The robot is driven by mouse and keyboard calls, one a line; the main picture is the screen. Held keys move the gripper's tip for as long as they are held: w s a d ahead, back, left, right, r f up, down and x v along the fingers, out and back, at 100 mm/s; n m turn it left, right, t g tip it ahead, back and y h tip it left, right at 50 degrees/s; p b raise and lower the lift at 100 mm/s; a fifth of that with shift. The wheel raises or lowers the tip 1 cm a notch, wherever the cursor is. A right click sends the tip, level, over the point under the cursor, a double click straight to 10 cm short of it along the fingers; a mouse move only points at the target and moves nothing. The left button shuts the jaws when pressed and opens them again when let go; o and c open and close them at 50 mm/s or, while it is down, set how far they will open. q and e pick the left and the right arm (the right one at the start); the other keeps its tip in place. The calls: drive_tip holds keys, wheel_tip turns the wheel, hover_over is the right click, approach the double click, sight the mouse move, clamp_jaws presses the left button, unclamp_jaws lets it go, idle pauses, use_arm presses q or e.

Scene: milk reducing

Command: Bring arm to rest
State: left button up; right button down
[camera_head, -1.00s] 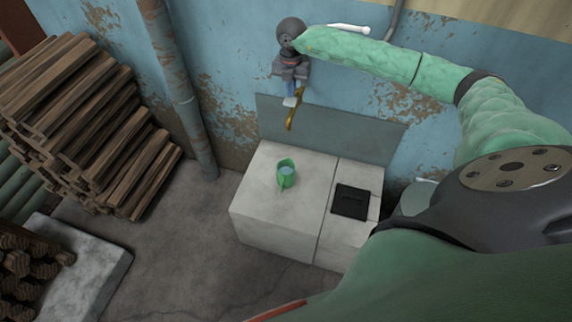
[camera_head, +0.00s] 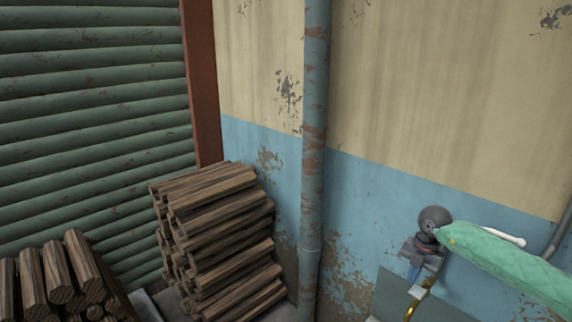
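My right arm (camera_head: 510,268) comes in from the right edge in a green quilted sleeve. My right gripper (camera_head: 416,288) hangs down from the dark wrist at the lower right, in front of the blue wall. Its fingertips are small here, and I cannot tell whether they are apart or closed. A brass curved piece (camera_head: 423,297) shows right beside the fingertips; I cannot tell whether they touch it. My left gripper is not in view.
A grey backsplash panel (camera_head: 390,290) stands at the wall's bottom. A vertical pipe (camera_head: 314,150) runs up the wall, left of my gripper. Stacked wood (camera_head: 220,240) and dark logs (camera_head: 60,275) stand at the lower left, before a green ribbed wall (camera_head: 90,110).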

drive_tip(key=a+f+m+t+y, duration=0.25)
drive_tip(key=a+y, duration=0.25)
drive_tip(key=a, duration=0.4)
drive_tip(key=a+f+m+t+y, duration=0.1)
drive_tip(key=a+f+t+y, duration=0.3)
drive_tip(key=a, duration=0.5)
drive_tip(key=a+f+m+t+y, duration=0.25)
drive_tip(key=a+y, duration=0.25)
drive_tip(key=a, duration=0.4)
drive_tip(key=s+d+f+m+t+h, duration=0.15)
drive_tip(key=s+f+m+h, duration=0.3)
drive_tip(key=f, duration=0.45)
drive_tip(key=s+d+f+m+h, duration=0.35)
drive_tip(key=f+m+h, duration=0.2)
drive_tip(key=f, duration=0.45)
drive_tip(key=s+d+f+m+t+h, duration=0.1)
drive_tip(key=s+d+f+m+h, duration=0.1)
drive_tip(key=s+f+m+h, duration=0.55)
drive_tip(key=s+a+f+g+y, duration=0.1)
drive_tip(key=s+f+g, duration=0.4)
drive_tip(key=s+f, duration=0.4)
drive_tip(key=s+a+f+m+g+y, duration=0.1)
drive_tip(key=s+f+g, duration=0.4)
drive_tip(key=s, duration=1.3)
wheel_tip(320, 180, down, 4)
drive_tip(key=shift+s+a+r+y, duration=0.1)
drive_tip(key=shift+s+a+y, duration=0.1)
drive_tip(key=shift+a+y, duration=0.4)
